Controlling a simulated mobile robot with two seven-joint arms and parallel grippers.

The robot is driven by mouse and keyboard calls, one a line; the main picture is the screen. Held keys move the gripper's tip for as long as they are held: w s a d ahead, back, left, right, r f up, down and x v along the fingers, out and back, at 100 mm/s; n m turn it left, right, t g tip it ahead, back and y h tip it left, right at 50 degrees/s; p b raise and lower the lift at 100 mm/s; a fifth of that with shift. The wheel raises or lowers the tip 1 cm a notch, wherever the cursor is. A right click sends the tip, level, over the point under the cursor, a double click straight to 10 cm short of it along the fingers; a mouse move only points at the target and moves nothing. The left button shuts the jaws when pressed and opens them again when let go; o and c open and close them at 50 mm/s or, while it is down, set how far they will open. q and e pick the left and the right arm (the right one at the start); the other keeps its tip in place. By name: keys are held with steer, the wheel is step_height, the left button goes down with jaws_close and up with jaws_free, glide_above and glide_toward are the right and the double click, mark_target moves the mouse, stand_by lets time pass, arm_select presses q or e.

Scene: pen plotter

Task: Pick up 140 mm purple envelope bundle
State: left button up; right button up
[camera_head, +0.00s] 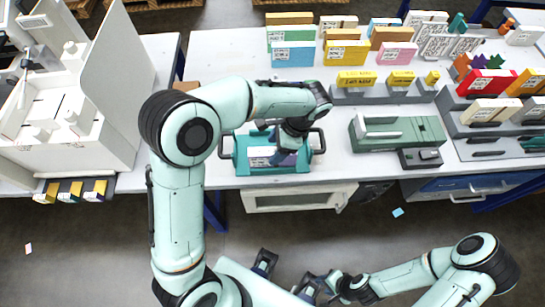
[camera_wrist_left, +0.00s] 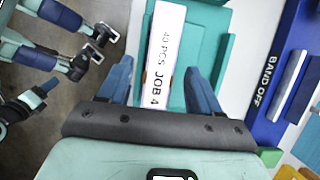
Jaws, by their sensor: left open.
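A purple-edged envelope bundle with a white label (camera_head: 260,155) lies in the teal tray (camera_head: 240,165) at the front edge of the table. In the left wrist view the bundle (camera_wrist_left: 166,50) shows its label with the words "40 PCS" and "JOB 4", and a thin purple edge. My left gripper (camera_head: 284,158) is over the tray and partly covers the bundle. In the left wrist view its blue fingers (camera_wrist_left: 160,92) are open, one on each side of the bundle's near end. I cannot tell if they touch it. My right gripper (camera_head: 318,286) is low at the bottom, away from the table.
A green machine (camera_head: 398,133) stands right of the tray. Coloured bundles (camera_head: 294,54) stand in rows at the back. A white box machine (camera_head: 60,125) with a raised panel is at left. A blue "BAND OFF" panel (camera_wrist_left: 272,80) lies right of the tray in the wrist view.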

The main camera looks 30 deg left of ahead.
mark_target(274, 150)
arm_select(q)
steer(key=shift+x, duration=1.4)
steer(key=shift+f, duration=0.25)
steer(key=c, duration=1.1)
